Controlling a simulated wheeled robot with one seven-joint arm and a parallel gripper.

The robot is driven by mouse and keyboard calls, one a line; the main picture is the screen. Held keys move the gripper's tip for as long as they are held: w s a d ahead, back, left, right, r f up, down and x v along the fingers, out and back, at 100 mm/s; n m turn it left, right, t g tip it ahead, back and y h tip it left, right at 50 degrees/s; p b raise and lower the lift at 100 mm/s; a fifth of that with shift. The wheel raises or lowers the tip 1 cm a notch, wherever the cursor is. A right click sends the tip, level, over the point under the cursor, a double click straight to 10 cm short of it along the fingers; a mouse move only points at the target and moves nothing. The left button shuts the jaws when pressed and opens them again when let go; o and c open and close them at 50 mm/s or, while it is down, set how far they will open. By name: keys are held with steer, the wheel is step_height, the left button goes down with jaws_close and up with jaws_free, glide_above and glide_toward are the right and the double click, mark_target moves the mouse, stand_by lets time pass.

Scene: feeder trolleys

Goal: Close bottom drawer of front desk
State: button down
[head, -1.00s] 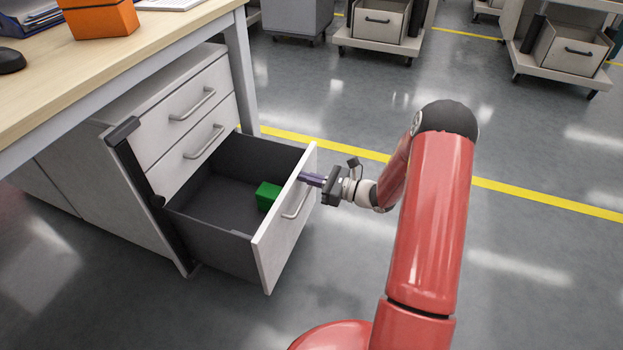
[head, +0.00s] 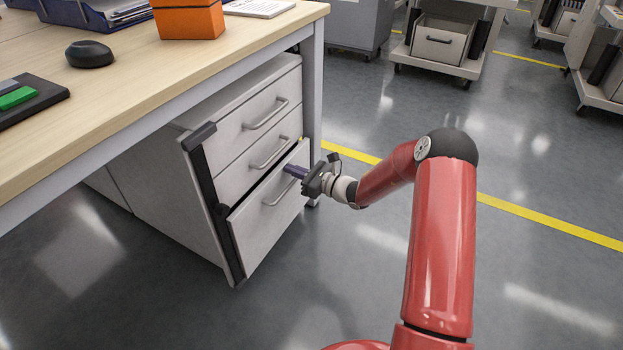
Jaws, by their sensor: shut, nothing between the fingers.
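The bottom drawer (head: 266,222) of the desk's grey pedestal (head: 160,190) is almost shut. A narrow dark gap shows along the top of its front panel. The tips look in contact with the panel. The two upper drawers (head: 262,118) look shut. The inside of the bottom drawer is hidden.
The desk top (head: 170,60) overhangs the pedestal and carries a black mouse (head: 90,54) and an orange box (head: 188,18). A desk leg (head: 313,90) stands just behind my gripper. Trolleys (head: 440,45) stand at the back. The floor in front is clear.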

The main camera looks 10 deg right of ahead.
steer(key=x, duration=0.3)
steer(key=shift+r, duration=0.2)
stand_by(0.3)
